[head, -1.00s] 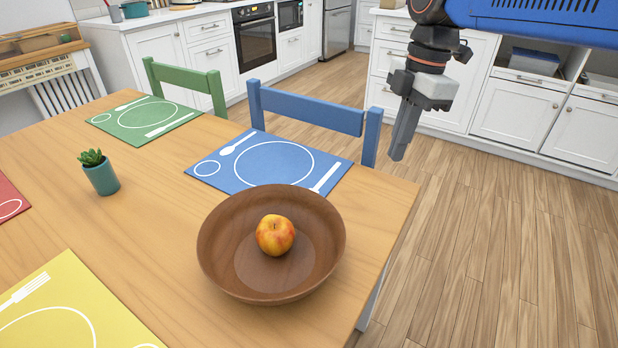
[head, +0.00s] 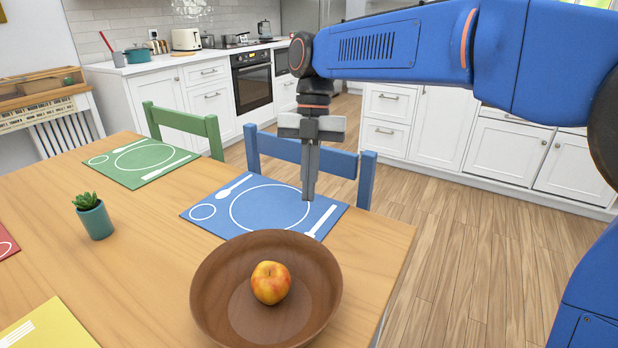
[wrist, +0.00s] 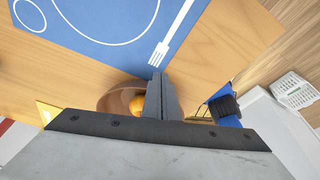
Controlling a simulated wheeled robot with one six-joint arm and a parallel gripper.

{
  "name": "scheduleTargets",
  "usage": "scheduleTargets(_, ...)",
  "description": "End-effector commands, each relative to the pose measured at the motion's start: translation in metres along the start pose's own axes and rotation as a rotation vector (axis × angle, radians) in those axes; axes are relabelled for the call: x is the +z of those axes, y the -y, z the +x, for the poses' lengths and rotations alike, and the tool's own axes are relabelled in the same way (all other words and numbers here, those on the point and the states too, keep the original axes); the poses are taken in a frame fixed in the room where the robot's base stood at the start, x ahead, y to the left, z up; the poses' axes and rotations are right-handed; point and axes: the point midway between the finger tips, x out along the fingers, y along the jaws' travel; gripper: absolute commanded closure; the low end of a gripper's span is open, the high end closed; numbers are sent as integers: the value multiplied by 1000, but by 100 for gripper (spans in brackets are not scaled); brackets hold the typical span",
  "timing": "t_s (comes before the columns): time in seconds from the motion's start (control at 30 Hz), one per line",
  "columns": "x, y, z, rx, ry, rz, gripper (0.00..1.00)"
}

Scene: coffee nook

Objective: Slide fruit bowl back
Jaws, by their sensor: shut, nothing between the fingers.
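A brown wooden fruit bowl (head: 215,300) stands on the near right part of the wooden table (head: 130,258). A red and yellow apple (head: 270,283) lies inside it. My gripper (head: 308,196) is shut and empty, pointing down above the blue placemat, on the far side of the bowl and apart from it. In the wrist view, the closed fingers (wrist: 160,98) cover part of the bowl (wrist: 113,100) and the apple (wrist: 137,101).
The blue placemat (head: 250,203) lies beyond the bowl, with a blue chair (head: 367,182) behind it. A green placemat (head: 143,160), a small potted plant (head: 94,216) and a yellow placemat (head: 45,325) are on the table. The table's right edge is close to the bowl.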

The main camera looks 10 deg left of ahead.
Motion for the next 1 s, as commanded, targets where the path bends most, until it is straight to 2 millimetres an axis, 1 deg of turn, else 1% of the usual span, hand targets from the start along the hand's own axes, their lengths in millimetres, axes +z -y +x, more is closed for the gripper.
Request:
scheduleTargets(0.03,-1,1,10,-2,-2,0,100)
scheduleTargets(0.1,0,0,22,-1,-1,1,100)
scheduleTargets(0.33,-1,1,62,-1,-2,1,100)
scheduleTargets(0.4,-14,0,62,1,2,-1,100)
scheduleTargets(0.6,-33,0,68,1,1,0,100)
scheduleTargets(0.77,-38,0,69,0,0,2,100)
scheduleTargets(1.0,-38,0,69,0,1,2,100)
